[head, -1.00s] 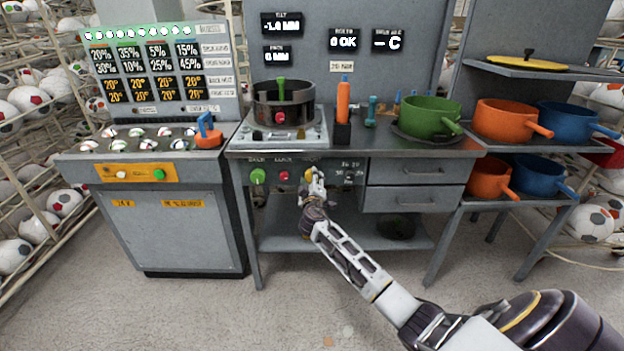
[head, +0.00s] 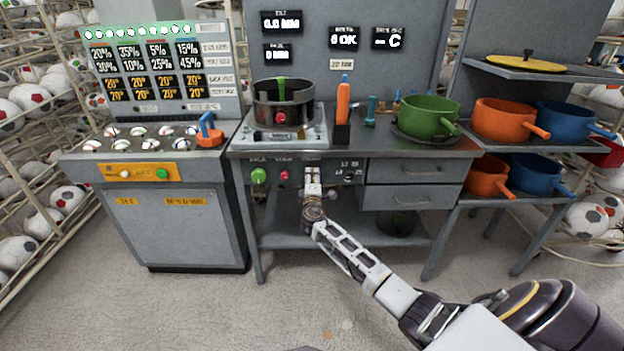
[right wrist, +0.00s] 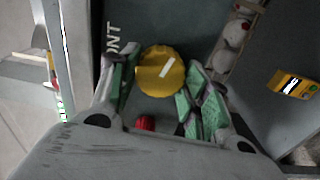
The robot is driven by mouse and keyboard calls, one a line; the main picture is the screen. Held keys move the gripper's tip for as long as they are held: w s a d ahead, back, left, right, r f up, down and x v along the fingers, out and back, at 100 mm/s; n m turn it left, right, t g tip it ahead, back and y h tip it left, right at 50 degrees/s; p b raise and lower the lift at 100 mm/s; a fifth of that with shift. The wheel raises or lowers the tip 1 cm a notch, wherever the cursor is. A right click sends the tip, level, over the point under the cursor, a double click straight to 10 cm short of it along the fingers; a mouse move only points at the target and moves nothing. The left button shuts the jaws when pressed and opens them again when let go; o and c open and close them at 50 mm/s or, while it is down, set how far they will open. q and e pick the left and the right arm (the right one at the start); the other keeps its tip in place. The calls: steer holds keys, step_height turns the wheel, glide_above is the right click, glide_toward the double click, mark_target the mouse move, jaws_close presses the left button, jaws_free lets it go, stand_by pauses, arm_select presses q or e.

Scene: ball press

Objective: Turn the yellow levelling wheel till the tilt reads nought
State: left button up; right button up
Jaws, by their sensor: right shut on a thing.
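The yellow levelling wheel (right wrist: 160,72) shows in the right wrist view, round with a white mark slanting up to the right. My right gripper (right wrist: 163,84) has its green-padded fingers on either side of the wheel and is shut on it. In the head view my right gripper (head: 312,172) is at the front panel of the bench and hides the wheel. The tilt display (head: 281,22) on the back panel reads 0.0 MM. My left gripper is not in view.
A red knob (head: 284,175) and a green knob (head: 258,176) sit on the panel left of my right gripper. Drawers (head: 415,172) are to its right. A dark ring-shaped press pot (head: 283,104) stands on the plate above.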

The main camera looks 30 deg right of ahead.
steer(key=shift+f, duration=0.1)
stand_by(0.4)
steer(key=o, duration=1)
steer(key=shift+s+a, duration=0.1)
steer(key=shift+s, duration=0.05)
steer(key=v, duration=1.1)
steer(key=shift+s+a, duration=0.15)
steer(key=shift+s, duration=0.2)
